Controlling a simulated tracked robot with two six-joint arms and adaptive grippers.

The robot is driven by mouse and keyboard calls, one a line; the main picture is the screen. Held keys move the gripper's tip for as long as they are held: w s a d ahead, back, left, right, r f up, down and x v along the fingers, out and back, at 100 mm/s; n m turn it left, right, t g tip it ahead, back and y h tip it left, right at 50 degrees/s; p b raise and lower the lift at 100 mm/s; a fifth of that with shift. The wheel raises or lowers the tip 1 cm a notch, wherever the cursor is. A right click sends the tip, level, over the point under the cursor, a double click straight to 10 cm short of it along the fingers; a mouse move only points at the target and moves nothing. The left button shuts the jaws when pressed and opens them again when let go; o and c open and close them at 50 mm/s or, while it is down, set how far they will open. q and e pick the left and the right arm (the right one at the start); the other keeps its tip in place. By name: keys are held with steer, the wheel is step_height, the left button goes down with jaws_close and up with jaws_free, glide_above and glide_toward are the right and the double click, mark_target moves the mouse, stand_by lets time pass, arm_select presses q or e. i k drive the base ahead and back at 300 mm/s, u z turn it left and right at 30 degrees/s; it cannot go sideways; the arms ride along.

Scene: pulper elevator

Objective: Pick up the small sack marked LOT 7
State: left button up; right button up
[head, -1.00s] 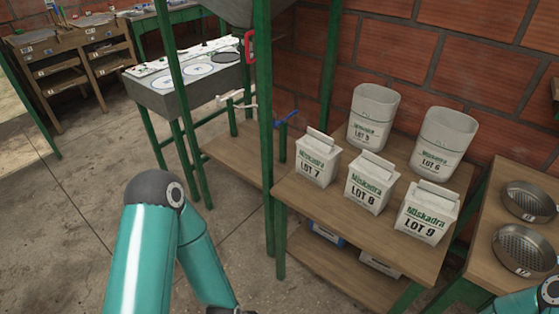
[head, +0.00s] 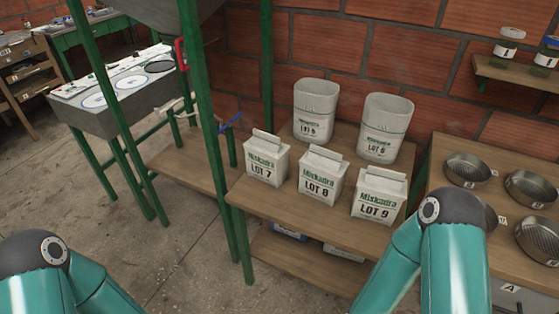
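The small white sack marked LOT 7 (head: 266,161) stands upright at the left front of a wooden shelf table (head: 262,198). It has a folded top and green and black lettering. The LOT 8 sack (head: 321,178) stands just to its right, and the LOT 9 sack (head: 378,196) is further right. My two teal arms show at the bottom left and bottom right of the head view. Neither gripper is in the picture, so their states are hidden. No arm touches the sacks.
Two taller open sacks, LOT 5 (head: 315,110) and LOT 6 (head: 384,128), stand behind. A green post (head: 209,130) rises left of LOT 7. Round metal sieves (head: 467,170) sit on the right table. Floor at left is clear.

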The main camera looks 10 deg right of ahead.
mark_target(267, 158)
steer(key=u, duration=0.45)
steer(key=i, duration=1.05)
steer(key=z, duration=0.45)
